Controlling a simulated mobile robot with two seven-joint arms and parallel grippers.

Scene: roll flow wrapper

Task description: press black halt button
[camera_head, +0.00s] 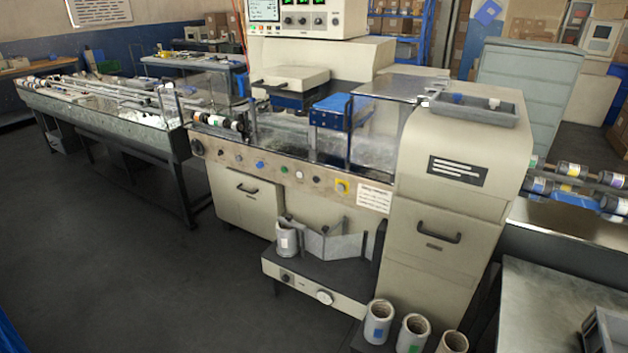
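A row of small buttons runs along the front metal panel (270,172) of the wrapper machine. Its colours include a blue button (260,165), a green one (284,169), a white one (299,174) and a yellow-ringed one (341,187). Small dark buttons also show, one toward the left (222,151) and one right of the white one (316,179). A larger black round knob (197,147) sits at the panel's left end. Labels are too small to read, so I cannot tell which dark control is the halt button. Neither gripper is in view.
A low shelf unit (317,275) with a gauge juts out below the panel. Several pale rolls (380,319) stand at its right. A long conveyor table (110,115) extends left. A metal table (545,310) is at the lower right. Open floor (150,270) lies front left.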

